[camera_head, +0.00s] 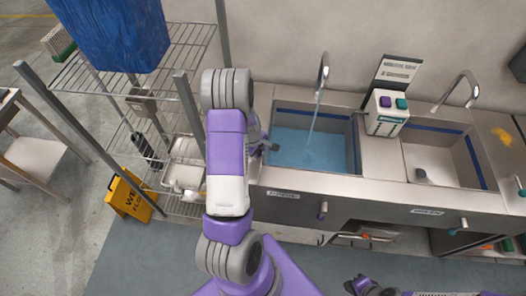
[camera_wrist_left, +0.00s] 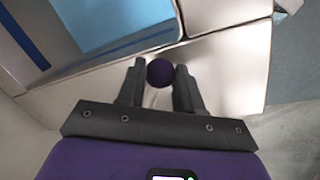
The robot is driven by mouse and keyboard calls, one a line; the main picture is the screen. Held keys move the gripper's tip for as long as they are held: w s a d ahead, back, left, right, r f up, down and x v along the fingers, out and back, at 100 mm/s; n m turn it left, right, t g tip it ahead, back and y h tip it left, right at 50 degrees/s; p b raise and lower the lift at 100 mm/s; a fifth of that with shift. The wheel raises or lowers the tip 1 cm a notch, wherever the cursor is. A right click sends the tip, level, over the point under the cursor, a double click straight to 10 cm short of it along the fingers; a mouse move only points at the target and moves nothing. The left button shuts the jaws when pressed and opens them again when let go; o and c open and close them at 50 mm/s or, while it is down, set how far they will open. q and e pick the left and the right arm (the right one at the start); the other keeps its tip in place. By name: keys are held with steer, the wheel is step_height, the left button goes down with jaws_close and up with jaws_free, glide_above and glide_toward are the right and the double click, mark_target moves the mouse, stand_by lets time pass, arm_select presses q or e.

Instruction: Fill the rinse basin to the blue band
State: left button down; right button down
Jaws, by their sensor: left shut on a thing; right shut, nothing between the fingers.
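The left basin (camera_head: 275,112) holds light blue water (camera_head: 310,148). A stream runs into it from the left tap (camera_head: 323,72). A dark blue band (camera_head: 357,146) lines its inner walls; at the back, grey wall shows between band and water. The basin's label is too small to read. My left gripper (camera_head: 268,146) is at the basin's left edge, partly hidden by my arm. In the left wrist view it (camera_wrist_left: 157,78) is shut on a dark purple ball knob (camera_wrist_left: 160,73), beside the water. My right gripper (camera_head: 366,288) is shut and empty at the bottom edge.
The right basin (camera_head: 440,150) has a blue band, no visible water and a grey plug-like piece (camera_head: 421,175). A dispenser (camera_head: 387,113) with purple and teal tops stands between the basins. A wire rack (camera_head: 180,60) and a yellow wet-floor sign (camera_head: 131,198) are at left.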

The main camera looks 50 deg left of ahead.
stand_by(0.3)
arm_select(q)
steer(key=c, duration=0.8)
jaws_free()
steer(key=shift+o, duration=0.2)
step_height(320, 180, up, 8)
steer(key=s+p, duration=0.1)
steer(key=shift+s+f, duration=0.2)
steer(key=shift+f, duration=0.05)
